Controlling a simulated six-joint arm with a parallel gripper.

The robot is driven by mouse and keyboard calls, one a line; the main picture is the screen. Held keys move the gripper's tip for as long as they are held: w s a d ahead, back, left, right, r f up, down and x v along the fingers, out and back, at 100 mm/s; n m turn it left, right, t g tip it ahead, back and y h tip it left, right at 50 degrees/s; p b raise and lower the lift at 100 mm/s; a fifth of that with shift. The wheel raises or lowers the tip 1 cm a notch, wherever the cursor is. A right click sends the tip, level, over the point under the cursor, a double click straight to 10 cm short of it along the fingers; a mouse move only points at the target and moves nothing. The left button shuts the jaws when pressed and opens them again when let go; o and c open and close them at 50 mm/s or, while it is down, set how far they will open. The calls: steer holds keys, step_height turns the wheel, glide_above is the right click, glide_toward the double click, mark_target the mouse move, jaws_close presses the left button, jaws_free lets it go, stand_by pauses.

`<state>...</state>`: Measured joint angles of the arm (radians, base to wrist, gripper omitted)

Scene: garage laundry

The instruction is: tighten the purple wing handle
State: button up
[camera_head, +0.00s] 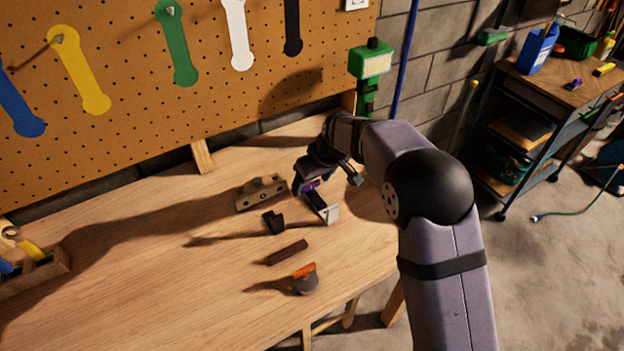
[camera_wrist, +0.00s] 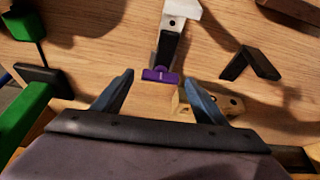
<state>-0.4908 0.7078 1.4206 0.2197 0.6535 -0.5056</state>
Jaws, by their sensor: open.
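The purple wing handle (camera_head: 311,186) sits on the workbench at the end of a dark piece with a pale metal bracket (camera_head: 332,214). In the wrist view the handle (camera_wrist: 160,75) is a short purple bar lying crosswise at the end of the dark piece (camera_wrist: 170,48), with the pale, holed bracket (camera_wrist: 181,13) beyond. My gripper (camera_wrist: 157,78) is open, its two blue-grey fingers spread to the left and right of the handle, with gaps on both sides. In the head view my gripper (camera_head: 325,182) is over the handle and partly hides it.
A holed wooden block (camera_head: 260,193) lies left of the handle; it shows near the right finger (camera_wrist: 233,103). A black angled bracket (camera_head: 273,222), a brown bar (camera_head: 287,252) and an orange-topped round piece (camera_head: 305,282) lie nearer. A green post (camera_head: 370,65) stands behind. The bench's left middle is clear.

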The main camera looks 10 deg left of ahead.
steer(key=c, duration=1.1)
steer(key=shift+o, duration=0.2)
steer(key=shift+s+m, duration=0.1)
steer(key=shift+m, duration=0.2)
steer(key=shift+a+m+t+h+p, duration=0.15)
steer(key=shift+m+t+h+p, duration=0.25)
steer(key=shift+m, duration=0.8)
steer(key=shift+f+m+t+h+b, duration=0.1)
steer(key=shift+m+t+h+b, duration=0.3)
steer(key=shift+m, duration=0.8)
steer(key=shift+a+m+h, duration=0.1)
steer(key=shift+m+h, duration=0.2)
steer(key=shift+m, duration=0.3)
steer(key=shift+b, duration=0.3)
